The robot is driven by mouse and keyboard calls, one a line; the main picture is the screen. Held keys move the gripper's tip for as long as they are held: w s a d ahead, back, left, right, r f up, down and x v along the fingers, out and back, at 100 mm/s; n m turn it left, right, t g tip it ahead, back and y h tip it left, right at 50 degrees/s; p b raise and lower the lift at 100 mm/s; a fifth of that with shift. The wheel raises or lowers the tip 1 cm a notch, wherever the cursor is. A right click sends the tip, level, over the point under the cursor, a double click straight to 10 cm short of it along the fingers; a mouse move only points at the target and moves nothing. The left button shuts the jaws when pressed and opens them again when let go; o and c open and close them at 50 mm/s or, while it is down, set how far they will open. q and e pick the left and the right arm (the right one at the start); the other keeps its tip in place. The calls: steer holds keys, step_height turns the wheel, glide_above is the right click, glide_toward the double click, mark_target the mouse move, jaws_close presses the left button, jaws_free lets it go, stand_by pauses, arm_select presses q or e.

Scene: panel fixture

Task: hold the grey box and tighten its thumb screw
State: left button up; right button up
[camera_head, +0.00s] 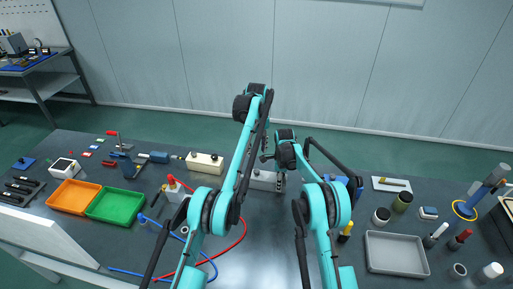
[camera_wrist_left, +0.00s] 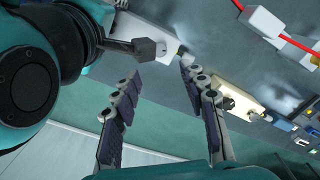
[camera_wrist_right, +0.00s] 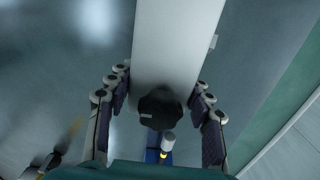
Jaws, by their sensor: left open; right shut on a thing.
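The grey box (camera_head: 263,180) lies on the table in the middle of the head view, partly hidden by my arms. In the right wrist view the box (camera_wrist_right: 178,40) runs up between the fingers of my right gripper (camera_wrist_right: 160,90), which is shut on it. A black faceted knob, seemingly the thumb screw (camera_wrist_right: 160,108), shows at the near end of the box between those fingers. My left gripper (camera_wrist_left: 158,75) is open and empty, apart from the box. Part of the box (camera_wrist_left: 165,38) shows beyond its fingertips in the left wrist view.
A cream box (camera_head: 205,163) with dark knobs stands left of the grey box. A red-topped white block (camera_head: 176,189) and red and blue cables lie nearer. Orange (camera_head: 74,197) and green trays (camera_head: 115,206) are at left, a grey tray (camera_head: 397,254) at right.

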arm_select(q)
steer(key=shift+s+r, duration=0.15)
steer(key=shift+r, duration=0.4)
steer(key=shift+a, duration=0.1)
steer(key=n+t+h, duration=0.1)
steer(key=n+h, duration=0.3)
steer(key=n, duration=1.1)
glide_toward(256, 170)
steer(key=x, duration=0.7)
steer(key=shift+f, duration=0.4)
jaws_close()
